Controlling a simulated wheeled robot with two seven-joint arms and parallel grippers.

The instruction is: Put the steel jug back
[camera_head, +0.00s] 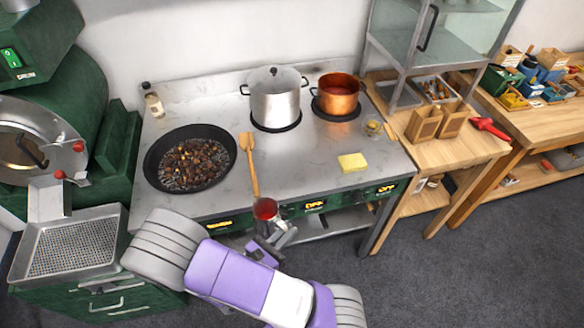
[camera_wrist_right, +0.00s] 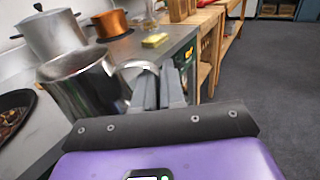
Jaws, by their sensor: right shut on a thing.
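My right gripper (camera_head: 277,238) is shut on the handle of the steel jug (camera_head: 266,221). It holds the jug off the floor at the front edge of the steel worktop, near the wooden spatula's handle end. Red shows inside the jug's mouth in the head view. In the right wrist view the jug (camera_wrist_right: 85,85) is large, roughly upright, with the gripper fingers (camera_wrist_right: 160,88) at its handle on the right. My left gripper is not in view.
The steel worktop (camera_head: 215,103) carries a pan of chestnuts (camera_head: 190,160), wooden spatula (camera_head: 250,165), steel pot (camera_head: 275,98), copper pot (camera_head: 338,95) and yellow sponge (camera_head: 352,162). Bare worktop lies between the spatula and sponge. Wooden tables stand at the right.

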